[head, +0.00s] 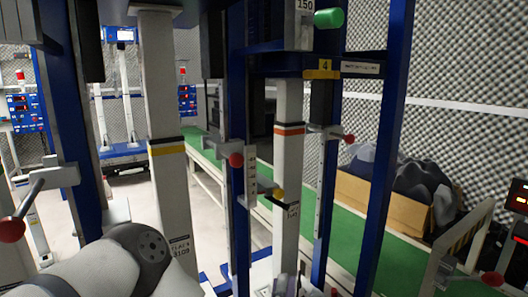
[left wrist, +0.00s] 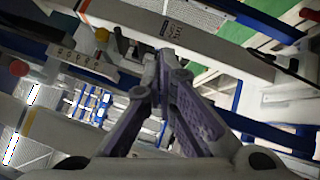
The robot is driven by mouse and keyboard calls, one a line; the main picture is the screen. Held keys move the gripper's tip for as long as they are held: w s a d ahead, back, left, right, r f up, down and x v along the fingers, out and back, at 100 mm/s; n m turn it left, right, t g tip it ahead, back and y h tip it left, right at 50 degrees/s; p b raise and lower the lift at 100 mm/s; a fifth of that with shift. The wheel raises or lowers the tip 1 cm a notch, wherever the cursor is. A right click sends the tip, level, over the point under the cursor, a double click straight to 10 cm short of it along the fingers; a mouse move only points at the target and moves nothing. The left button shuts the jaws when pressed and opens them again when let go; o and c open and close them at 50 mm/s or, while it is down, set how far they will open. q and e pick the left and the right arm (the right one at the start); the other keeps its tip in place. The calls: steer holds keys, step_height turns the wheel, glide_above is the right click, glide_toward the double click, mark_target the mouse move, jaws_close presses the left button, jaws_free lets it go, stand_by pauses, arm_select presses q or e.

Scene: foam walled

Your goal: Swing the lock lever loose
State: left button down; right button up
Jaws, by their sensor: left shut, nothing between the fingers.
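Several levers with red ball knobs show, and I cannot tell for sure which is the lock lever. The nearest to my gripper is a grey lever with a red knob (head: 236,160) on the blue post in the middle of the head view, beside a hole plate (head: 251,178). In the left wrist view, a red knob (left wrist: 18,68) shows at the left edge, beside a hole plate (left wrist: 85,62). My left gripper (head: 288,286) is low at the bottom of the head view, below that knob. In the wrist view its fingers (left wrist: 162,62) meet at the tips, empty. My right gripper is out of view.
A pale post (head: 287,150) with an orange band stands just right of the lever. Another red-knobbed lever (head: 349,138) is farther right, and one (head: 12,229) is at the left edge. Blue posts crowd the middle. A cardboard box (head: 380,205) stands behind.

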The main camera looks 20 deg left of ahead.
arm_select(q)
steer(key=s+a+r+y+p, duration=0.1)
steer(key=s+a+r+p, duration=0.15)
steer(key=a+r, duration=0.45)
steer(key=m+b, duration=0.1)
steer(key=b, duration=0.1)
glide_toward(271, 200)
steer(key=w+a, duration=0.1)
steer(key=a, duration=0.2)
steer(key=shift+y, duration=0.4)
steer(key=shift+w+d+r, duration=0.25)
steer(key=shift+w+d, duration=0.35)
steer(key=shift+w, duration=0.25)
steer(key=shift+w+d+r, duration=0.25)
steer(key=shift+w+d, duration=0.3)
steer(key=shift+w, duration=0.35)
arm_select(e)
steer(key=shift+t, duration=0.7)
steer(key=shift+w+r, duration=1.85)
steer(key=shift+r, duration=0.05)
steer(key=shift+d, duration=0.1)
